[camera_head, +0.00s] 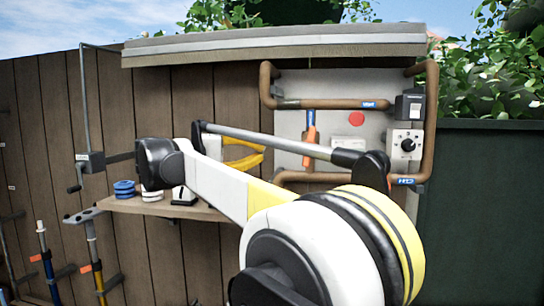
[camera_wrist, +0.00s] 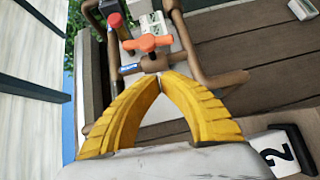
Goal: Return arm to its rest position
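My gripper (camera_head: 262,153) has yellow fingers and shows partly behind my white and yellow arm link in the head view. In the wrist view my gripper (camera_wrist: 160,76) has its two ribbed fingers meeting at the tips, with nothing seen between them. My arm is stretched out over the shelf area, bent at a black joint. An orange-handled valve (camera_wrist: 148,43) on the brown pipes lies beyond the fingertips and looks apart from them. The same valve (camera_head: 310,136) shows on the wall panel in the head view.
A wooden shelf (camera_head: 212,213) holds blue rings (camera_head: 124,189) and a numbered black-and-white block (camera_head: 183,195). Poles (camera_head: 94,258) stand at the left along the fence (camera_head: 45,130). A grey control box (camera_head: 404,143) sits at the panel's right. A roof edge (camera_head: 270,45) overhangs.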

